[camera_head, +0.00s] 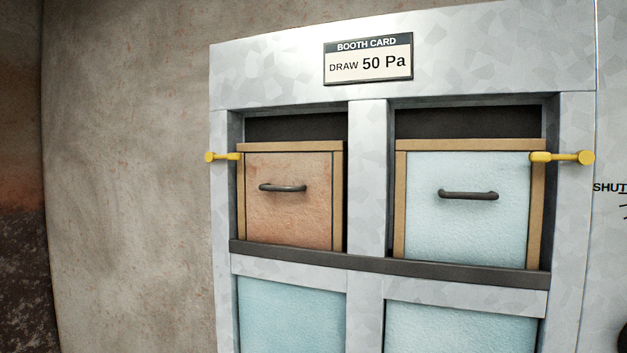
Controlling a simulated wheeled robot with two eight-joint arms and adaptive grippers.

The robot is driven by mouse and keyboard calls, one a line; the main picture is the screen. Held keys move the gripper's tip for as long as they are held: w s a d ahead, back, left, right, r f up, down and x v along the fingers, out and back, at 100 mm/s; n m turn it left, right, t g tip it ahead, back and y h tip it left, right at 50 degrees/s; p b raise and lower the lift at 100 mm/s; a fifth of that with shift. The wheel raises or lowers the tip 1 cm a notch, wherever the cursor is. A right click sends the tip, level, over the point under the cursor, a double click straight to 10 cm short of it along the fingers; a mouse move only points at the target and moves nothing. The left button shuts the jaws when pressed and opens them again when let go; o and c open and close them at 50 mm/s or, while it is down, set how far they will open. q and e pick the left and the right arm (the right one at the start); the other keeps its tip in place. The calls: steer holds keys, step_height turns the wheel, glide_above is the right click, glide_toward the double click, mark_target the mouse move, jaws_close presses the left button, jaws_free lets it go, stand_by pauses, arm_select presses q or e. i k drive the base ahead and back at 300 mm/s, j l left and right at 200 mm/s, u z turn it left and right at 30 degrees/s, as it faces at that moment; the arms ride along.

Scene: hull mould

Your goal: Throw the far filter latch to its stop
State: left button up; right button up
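Two yellow latches show on the grey metal filter frame (369,180). The right latch (563,157) lies about level across the right edge of the pale blue filter (465,228). I cannot tell from this view which one is the far latch. Each filter has a tan border and a dark handle, the left handle (282,188) and the right handle (468,195). Neither of my grippers is in view.
A card (368,60) above the filters reads "BOOTH CARD, DRAW 50 Pa". A dark ledge (380,264) runs below the filters, with pale blue panels (291,315) under it. A bare wall (130,180) stands left. Partly cut-off lettering shows at the right edge.

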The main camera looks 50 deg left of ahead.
mark_target(210, 157)
steer(key=u, duration=2.3)
